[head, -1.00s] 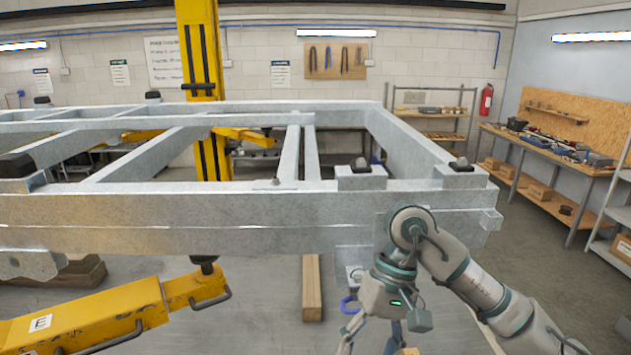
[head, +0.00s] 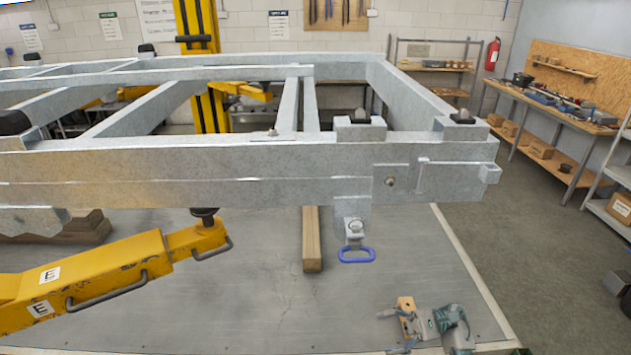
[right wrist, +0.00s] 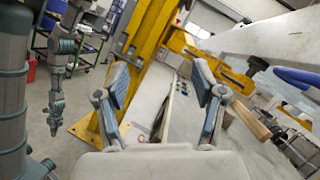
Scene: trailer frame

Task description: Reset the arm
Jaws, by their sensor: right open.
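My right gripper (head: 390,331) is low in the head view, near the front edge of the grey surface, below and apart from the trailer frame (head: 220,162). In the right wrist view its two blue-padded fingers (right wrist: 160,105) are spread with nothing between them. Part of my right arm is cut off by the bottom edge of the head view. What looks like my left arm hangs at the left of the right wrist view, with its gripper (right wrist: 55,115) too small to read. The left gripper does not show in the head view.
A blue-handled pin (head: 356,255) hangs under the frame's right corner. A yellow lift arm (head: 100,275) reaches in from the left. A wooden beam (head: 312,240) lies under the frame. The surface's middle is open.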

